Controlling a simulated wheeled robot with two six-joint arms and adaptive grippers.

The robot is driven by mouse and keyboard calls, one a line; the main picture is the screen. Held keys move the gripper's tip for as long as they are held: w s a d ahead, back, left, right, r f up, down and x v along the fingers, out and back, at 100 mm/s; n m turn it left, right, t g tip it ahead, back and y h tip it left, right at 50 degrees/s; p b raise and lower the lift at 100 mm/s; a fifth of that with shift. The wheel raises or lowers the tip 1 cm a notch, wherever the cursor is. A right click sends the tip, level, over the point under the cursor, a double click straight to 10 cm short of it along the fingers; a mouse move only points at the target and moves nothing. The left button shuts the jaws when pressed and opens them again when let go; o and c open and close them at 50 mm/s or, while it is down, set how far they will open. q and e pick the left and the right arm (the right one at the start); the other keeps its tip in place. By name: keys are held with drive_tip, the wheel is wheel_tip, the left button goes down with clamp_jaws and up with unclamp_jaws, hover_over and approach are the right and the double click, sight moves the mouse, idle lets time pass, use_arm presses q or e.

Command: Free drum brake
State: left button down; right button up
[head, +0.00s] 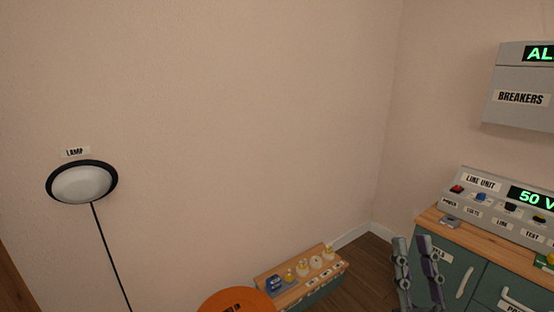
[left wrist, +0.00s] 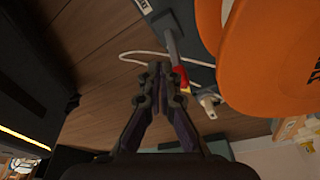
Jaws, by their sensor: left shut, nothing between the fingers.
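The orange drum (head: 237,301) shows only its upper edge at the bottom of the head view, with dark lettering. In the left wrist view the orange drum (left wrist: 270,75) fills the upper right. A grey bar (left wrist: 172,46) with a red part (left wrist: 181,77) lies left of it, near a dark base; I cannot tell for sure that this is the brake. My left gripper (left wrist: 160,72) is shut and empty, its tips beside the red part in the picture; contact cannot be told. My right gripper (head: 415,242) has its fingers apart, in front of the green cabinet.
A low wooden-topped bench (head: 300,275) with small parts stands behind the drum. The line unit (head: 495,208) sits on a green cabinet (head: 452,270) at right, below the breakers box (head: 520,95). A lamp (head: 82,184) hangs at left. A pale cable (left wrist: 140,53) lies near the left gripper.

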drive_tip(key=w+f+m+g+h+p, duration=0.1)
drive_tip(key=w+f+g, duration=0.3)
drive_tip(key=f, duration=0.3)
drive_tip(key=shift+w+d+f+h, duration=0.15)
drive_tip(key=shift+w+f+h, duration=0.15)
drive_tip(key=shift+w+h, duration=0.15)
